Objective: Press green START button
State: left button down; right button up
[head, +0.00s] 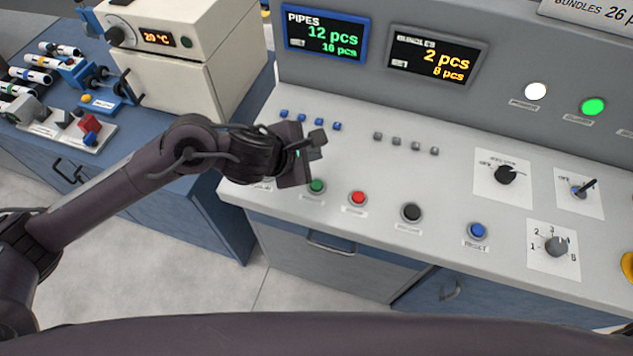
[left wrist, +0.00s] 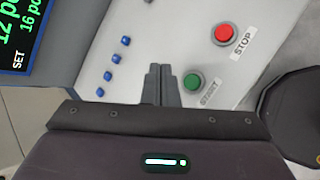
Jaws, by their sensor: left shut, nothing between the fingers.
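The green START button (head: 317,187) sits near the front left edge of the grey control panel (head: 450,210). It also shows in the left wrist view (left wrist: 193,81), with its START label beside it. My left gripper (head: 318,140) is over the panel, just behind the green button in the head view. In the left wrist view its fingers (left wrist: 160,72) are together and empty, just left of the button. The fingertips appear apart from the button; their height above the panel is hard to tell. My right gripper is not in view.
A red STOP button (head: 358,199), a black button (head: 411,213) and a blue RESET button (head: 477,231) line the front edge. Small blue buttons (head: 302,118) and grey buttons (head: 405,142) lie behind. Displays for pipes (head: 325,32) and bundles (head: 435,57) stand at the back.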

pick_arm(q)
jog(key=b, duration=0.6)
send_over(313, 187)
notch_tip(313, 187, down, 8)
jog(key=shift+r, duration=0.1)
jog(key=shift+f+b, duration=0.35)
jog(key=shift+f, duration=0.15)
dwell(0.5)
dwell(1.1)
jog(key=shift+f+b, duration=0.4)
jog(key=shift+b, duration=0.35)
